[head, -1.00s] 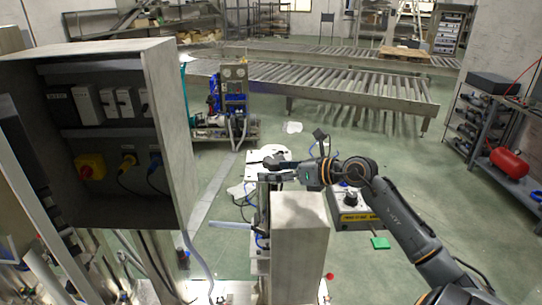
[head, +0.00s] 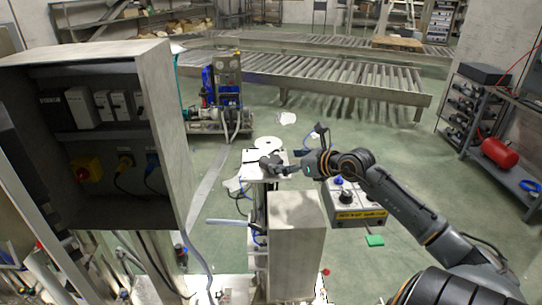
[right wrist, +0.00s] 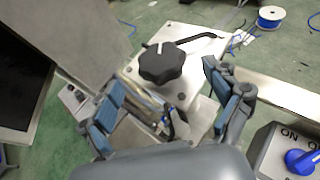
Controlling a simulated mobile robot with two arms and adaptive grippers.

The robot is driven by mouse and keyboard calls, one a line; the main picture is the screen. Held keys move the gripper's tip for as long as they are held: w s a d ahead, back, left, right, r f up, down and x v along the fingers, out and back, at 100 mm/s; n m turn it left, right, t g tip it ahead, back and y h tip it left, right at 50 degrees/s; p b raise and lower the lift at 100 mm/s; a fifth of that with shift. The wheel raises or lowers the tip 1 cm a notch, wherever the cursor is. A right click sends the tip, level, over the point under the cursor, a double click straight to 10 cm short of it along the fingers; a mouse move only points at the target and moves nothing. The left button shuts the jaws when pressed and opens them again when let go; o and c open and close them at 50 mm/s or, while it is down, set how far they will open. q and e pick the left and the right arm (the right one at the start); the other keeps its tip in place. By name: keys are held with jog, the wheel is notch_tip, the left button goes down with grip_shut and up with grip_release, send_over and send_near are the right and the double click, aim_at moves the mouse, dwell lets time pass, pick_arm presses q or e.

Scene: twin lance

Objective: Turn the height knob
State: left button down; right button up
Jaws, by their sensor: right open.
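The height knob (right wrist: 163,63) is a black lobed knob on a light metal plate (right wrist: 182,36) in the right wrist view. In the head view the knob (head: 271,161) is a small dark shape on top of the post, partly hard to tell from the gripper. My right gripper (right wrist: 163,98) is open and empty, with blue-padded fingers. The knob lies ahead of the gap between the fingers, and neither finger visibly touches it. In the head view the right gripper (head: 287,168) is just right of the knob. My left gripper is out of view.
A grey box (head: 297,240) stands in front of the post. A control box with a blue knob (head: 357,208) is to the right. An open electrical cabinet (head: 168,130) stands left. A wire spool (right wrist: 271,18) lies on the floor. Roller conveyors (head: 330,84) stand behind.

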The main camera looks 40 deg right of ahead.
aim_at(273, 160)
jog(key=p+x, duration=0.1)
jog(key=x, duration=0.3)
jog(key=shift+w+p, duration=0.35)
jog(key=shift+w, duration=0.05)
jog(key=shift+x, duration=0.9)
jog(key=shift+f, duration=0.15)
jog(key=shift+c, duration=0.4)
jog(key=c, duration=1.1)
